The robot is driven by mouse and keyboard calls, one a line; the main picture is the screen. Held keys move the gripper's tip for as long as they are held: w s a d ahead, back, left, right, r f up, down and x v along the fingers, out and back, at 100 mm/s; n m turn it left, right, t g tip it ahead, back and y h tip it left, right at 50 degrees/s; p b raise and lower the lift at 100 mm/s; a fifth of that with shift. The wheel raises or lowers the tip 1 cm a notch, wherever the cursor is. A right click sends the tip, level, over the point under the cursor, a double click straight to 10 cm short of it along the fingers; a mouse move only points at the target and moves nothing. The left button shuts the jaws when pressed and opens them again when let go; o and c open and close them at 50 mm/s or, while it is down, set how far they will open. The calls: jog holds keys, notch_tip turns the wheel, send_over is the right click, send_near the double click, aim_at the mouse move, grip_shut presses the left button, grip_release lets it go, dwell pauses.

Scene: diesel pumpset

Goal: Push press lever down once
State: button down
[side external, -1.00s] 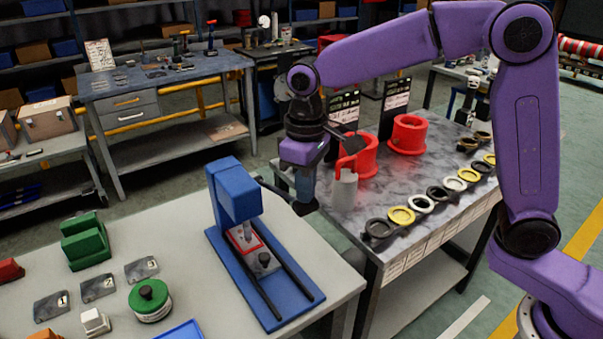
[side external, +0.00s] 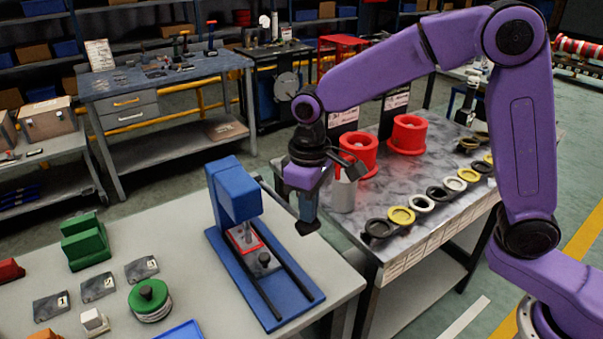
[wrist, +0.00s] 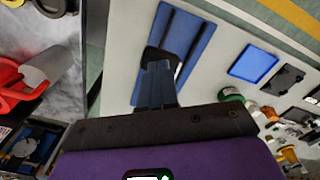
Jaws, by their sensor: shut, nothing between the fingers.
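The blue press (side external: 233,195) stands upright on its blue base near the right end of the light table. Its dark lever (side external: 283,203) slopes down to the right from the press head towards my fingertips. My gripper (side external: 308,212) points down to the right of the press, with its fingers together and nothing between them. A black end piece (side external: 307,229) sits right under the fingertips, seemingly in contact. In the wrist view my gripper (wrist: 158,85) meets the black end piece (wrist: 157,54), with the blue press base (wrist: 184,28) beyond. The press head is not clear there.
A marbled bench (side external: 395,190) behind my gripper carries red spools (side external: 408,134), a grey cylinder (side external: 343,193) and a row of rings (side external: 401,216). The light table (side external: 190,232) also holds a green block (side external: 85,240), a green round piece (side external: 150,299) and numbered plates.

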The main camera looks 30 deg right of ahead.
jog(key=shift+f, duration=0.4)
jog(key=shift+r, duration=0.1)
notch_tip(320, 180, up, 17)
jog(key=w, duration=0.2)
dwell(1.5)
jog(key=s+d+f+n, duration=0.2)
jog(key=s+d+f, duration=0.3)
jog(key=s, duration=0.4)
jog(key=s+d+f+n, duration=0.2)
jog(key=s+d+f, duration=0.3)
jog(key=s, duration=0.4)
jog(key=s+d+f+n, duration=0.2)
jog(key=s+d+f, duration=0.3)
jog(key=s+d, duration=0.2)
jog(key=shift+s+d+f+n, duration=0.2)
jog(key=shift+s+f+n, duration=0.15)
jog(key=shift+s, duration=0.8)
